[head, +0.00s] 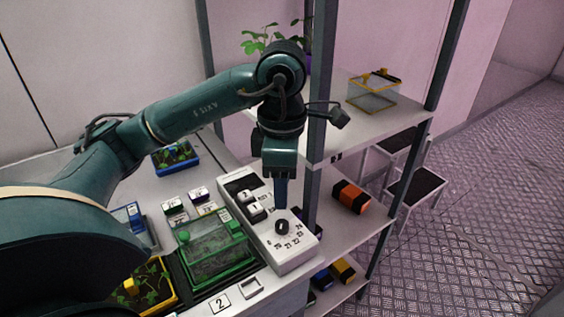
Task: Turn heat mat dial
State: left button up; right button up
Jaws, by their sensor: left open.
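The heat mat control box (256,210) is a white unit on the bench, with a dark panel at its far end and two pale switches. Its round black dial (282,227) sits near the front end, with printed numbers around it. My left gripper (281,207) points down just above and behind the dial, its dark blue fingers close over the box. I cannot tell from this view whether the fingertips touch the dial. The gripper is open, and no object shows between the fingers. My right gripper is not in view.
A green-framed clear propagator (214,250) stands left of the box. A yellow tray of seedlings (151,286) and a blue one (175,157) are also on the bench. A dark rack post (319,130) rises close to the right of my gripper. The shelf holds an orange-and-black item (351,196).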

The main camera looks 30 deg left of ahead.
pick_arm(q)
notch_tip(320, 180, up, 4)
jog(key=shift+p, duration=0.3)
dwell(0.5)
